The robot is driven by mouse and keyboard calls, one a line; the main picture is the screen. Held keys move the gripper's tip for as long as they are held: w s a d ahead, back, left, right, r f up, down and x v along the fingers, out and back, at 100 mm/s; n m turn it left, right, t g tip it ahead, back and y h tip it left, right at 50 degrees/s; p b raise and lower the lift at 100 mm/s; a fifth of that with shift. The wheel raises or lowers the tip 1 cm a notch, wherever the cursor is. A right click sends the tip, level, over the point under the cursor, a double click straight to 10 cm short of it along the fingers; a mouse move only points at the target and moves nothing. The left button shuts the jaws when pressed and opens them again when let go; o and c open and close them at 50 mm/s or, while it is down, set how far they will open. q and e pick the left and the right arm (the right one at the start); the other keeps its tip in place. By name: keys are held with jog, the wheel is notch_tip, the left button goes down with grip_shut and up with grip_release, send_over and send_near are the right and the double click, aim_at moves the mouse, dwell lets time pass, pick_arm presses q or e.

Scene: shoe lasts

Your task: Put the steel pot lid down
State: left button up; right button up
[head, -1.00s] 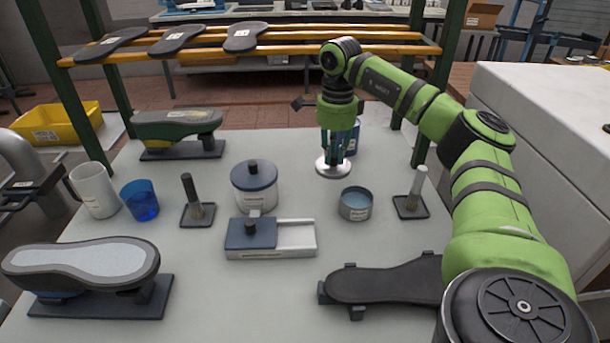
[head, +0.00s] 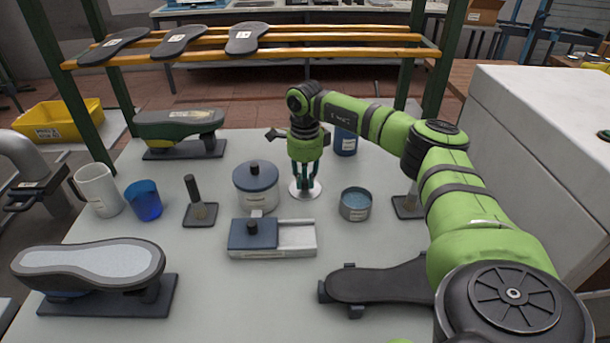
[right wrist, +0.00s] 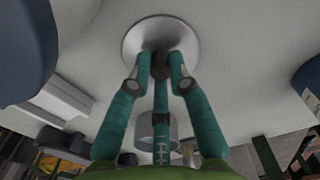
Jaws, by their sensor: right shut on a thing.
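The steel pot lid (head: 306,190) is a round, shiny disc with a dark knob. My right gripper (head: 305,178) points down and is shut on the lid's knob. In the right wrist view the lid (right wrist: 150,32) shows beyond the fingers of the gripper (right wrist: 160,68), which close around the dark knob. My left gripper is in neither view.
A sliding-lid box (head: 296,237) lies in front. The table (head: 215,285) is bare at front centre.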

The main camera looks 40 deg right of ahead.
aim_at(305, 181)
jog(key=shift+f, duration=0.1)
jog(key=o, duration=0.8)
jog(key=shift+r, duration=0.55)
notch_tip(305, 181, up, 11)
jog(key=shift+r+b, duration=0.1)
jog(key=shift+b, duration=0.65)
